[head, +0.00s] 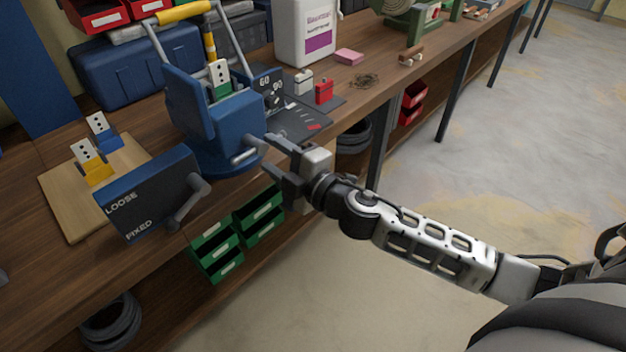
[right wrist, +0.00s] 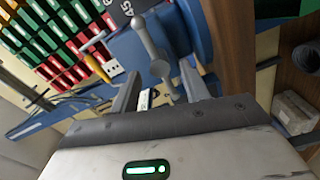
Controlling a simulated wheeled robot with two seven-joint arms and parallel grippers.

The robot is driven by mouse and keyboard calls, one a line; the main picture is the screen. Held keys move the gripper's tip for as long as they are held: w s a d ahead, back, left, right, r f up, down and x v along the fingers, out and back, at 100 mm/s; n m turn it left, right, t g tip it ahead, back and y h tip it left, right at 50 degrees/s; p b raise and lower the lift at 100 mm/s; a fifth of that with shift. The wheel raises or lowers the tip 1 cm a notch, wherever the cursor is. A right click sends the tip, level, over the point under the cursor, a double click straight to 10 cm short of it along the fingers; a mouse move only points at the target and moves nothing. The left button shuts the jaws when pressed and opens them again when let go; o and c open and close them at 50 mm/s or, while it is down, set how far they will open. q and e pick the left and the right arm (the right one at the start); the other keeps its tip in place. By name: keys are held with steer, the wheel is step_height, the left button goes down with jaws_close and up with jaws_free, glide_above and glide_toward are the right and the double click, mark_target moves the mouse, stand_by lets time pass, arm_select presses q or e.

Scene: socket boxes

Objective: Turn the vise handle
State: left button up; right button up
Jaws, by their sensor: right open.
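The blue vise (head: 215,122) stands on the wooden workbench. Its grey handle (head: 247,151) sticks out on the side facing my right arm. My right gripper (head: 272,156) is open, with its fingertips close to the handle. In the right wrist view, the grey handle (right wrist: 148,40) reaches down between the open fingers, which stand apart from each other. I cannot tell whether either finger touches it. My left gripper is not in view.
A dark panel marked LOOSE and FIXED (head: 148,196) with a grey lever (head: 188,203) stands at the bench's front edge. A wooden board (head: 66,203) lies behind it. Green bins (head: 217,254) hang below the bench. A white jug (head: 303,35) stands behind the vise.

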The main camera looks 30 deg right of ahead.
steer(key=b+v, duration=0.2)
steer(key=v, duration=1)
steer(key=s+a+f+m+g+h, duration=0.1)
steer(key=s+a+f+m+g, duration=0.2)
steer(key=f+m, duration=0.5)
steer(key=s+a+f+m+g+h, duration=0.1)
steer(key=s+a+f+m+g, duration=0.2)
steer(key=s+f+m, duration=0.3)
step_height(320, 180, down, 3)
steer(key=a+m, duration=0.1)
steer(key=m, duration=0.2)
steer(key=shift+s+a+h, duration=0.2)
steer(key=shift+s+h, duration=0.05)
steer(key=shift+h, duration=0.15)
stand_by(0.4)
